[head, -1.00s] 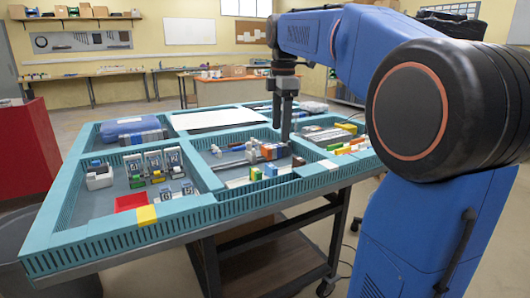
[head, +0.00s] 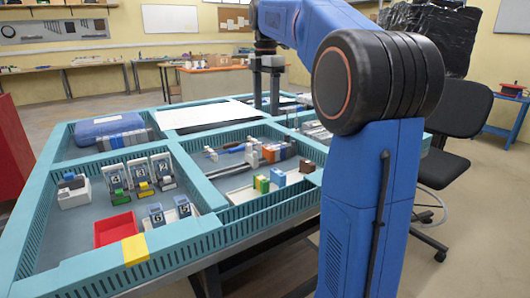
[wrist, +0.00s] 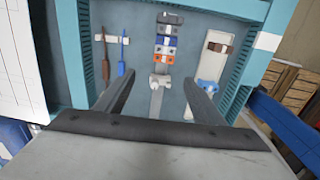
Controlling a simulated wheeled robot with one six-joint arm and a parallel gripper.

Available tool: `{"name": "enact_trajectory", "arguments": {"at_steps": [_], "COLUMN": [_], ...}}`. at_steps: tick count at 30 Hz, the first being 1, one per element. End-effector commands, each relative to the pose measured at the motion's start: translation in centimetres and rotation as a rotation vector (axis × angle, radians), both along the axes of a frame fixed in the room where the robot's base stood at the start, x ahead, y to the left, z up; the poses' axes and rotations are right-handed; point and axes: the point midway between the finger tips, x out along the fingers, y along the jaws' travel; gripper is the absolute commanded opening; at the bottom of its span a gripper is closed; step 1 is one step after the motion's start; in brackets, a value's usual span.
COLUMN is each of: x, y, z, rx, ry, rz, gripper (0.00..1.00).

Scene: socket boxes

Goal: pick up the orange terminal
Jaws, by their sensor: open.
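The orange terminal (wrist: 164,60) is a small block at the near end of a row of blocks on a rail in the wrist view. In the head view the orange terminal (head: 269,154) sits at the left end of that row, in the front middle compartment. My gripper (wrist: 160,88) is open and empty, its fingers on either side of the rail's line in the picture and apart from the terminal. In the head view my gripper (head: 266,108) points down over the far part of the table.
The teal-walled table (head: 195,221) has several compartments. Blue blocks and white blocks share the terminal's rail. Green, yellow and blue blocks (head: 277,177) stand in front of it. Screwdrivers (wrist: 123,55) lie to the left in the wrist view. A red tray (head: 114,229) sits at front left.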

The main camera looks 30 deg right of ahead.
Motion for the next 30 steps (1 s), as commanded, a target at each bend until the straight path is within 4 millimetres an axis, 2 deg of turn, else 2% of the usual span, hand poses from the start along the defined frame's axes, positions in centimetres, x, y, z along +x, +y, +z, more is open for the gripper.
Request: {"name": "enact_trajectory", "arguments": {"at_steps": [15, 19, 26, 30], "x": [-0.1, -0.1, -0.3, -0.8], "y": [0.1, 0.0, 0.1, 0.2], "z": [-9.0, -10.5, -11.7, -13.5], "rx": [0.001, 0.0, 0.0, 0.0], "ry": [0.002, 0.001, 0.0, 0.002], "rz": [-0.001, -0.001, -0.001, -0.001], "gripper": [0.62, 0.62, 0.62, 0.62]}}
